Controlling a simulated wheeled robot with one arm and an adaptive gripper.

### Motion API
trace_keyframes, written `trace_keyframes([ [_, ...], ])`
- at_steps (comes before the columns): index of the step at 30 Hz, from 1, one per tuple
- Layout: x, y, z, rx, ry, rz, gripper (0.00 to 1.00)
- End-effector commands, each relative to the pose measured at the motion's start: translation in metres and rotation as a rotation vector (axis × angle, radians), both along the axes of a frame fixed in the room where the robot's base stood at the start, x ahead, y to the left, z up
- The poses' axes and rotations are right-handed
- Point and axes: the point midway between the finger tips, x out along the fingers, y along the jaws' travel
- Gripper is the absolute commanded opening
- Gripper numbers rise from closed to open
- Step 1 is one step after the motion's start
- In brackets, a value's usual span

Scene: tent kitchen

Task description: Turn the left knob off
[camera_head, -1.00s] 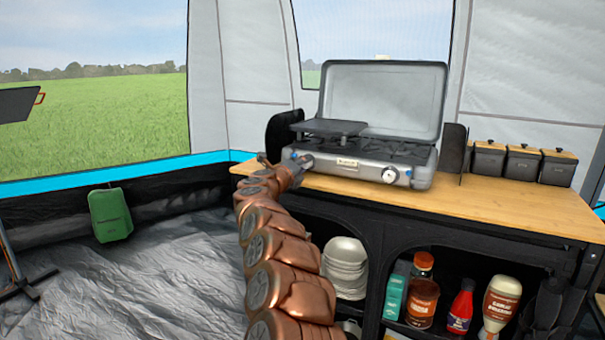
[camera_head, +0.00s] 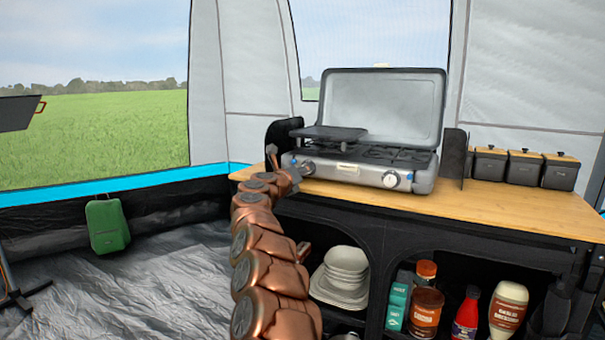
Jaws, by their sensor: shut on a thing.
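The grey camping stove (camera_head: 345,172) stands on the wooden counter with its lid raised. Its left knob (camera_head: 308,168) is on the left of the front panel, small and partly covered by my gripper. My gripper (camera_head: 301,170) is at this knob, at the end of my copper-coloured arm, and is shut on it. The fingers are too small here to show how the knob is turned. The right knob (camera_head: 391,180) is clear of my arm, with a pale face and a blue mark beside it.
A dark flat pan or plate (camera_head: 332,133) lies on the stove's left side. Three dark canisters (camera_head: 523,168) with wooden lids stand at the counter's right. Below, shelves hold white dishes (camera_head: 345,272) and several bottles. A green bag (camera_head: 108,226) leans at the tent's left wall.

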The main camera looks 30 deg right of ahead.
Motion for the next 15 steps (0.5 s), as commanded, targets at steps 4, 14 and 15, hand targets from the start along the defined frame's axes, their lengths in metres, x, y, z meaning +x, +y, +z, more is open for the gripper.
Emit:
trace_keyframes([
  [4, 0.0004, 0.0005, -0.0010, 0.006, -0.006, 0.001, 0.00],
  [14, 0.0004, 0.0004, -0.0009, 0.006, -0.006, 0.001, 0.40],
  [15, 0.0004, 0.0004, -0.0009, 0.005, -0.005, 0.001, 0.44],
])
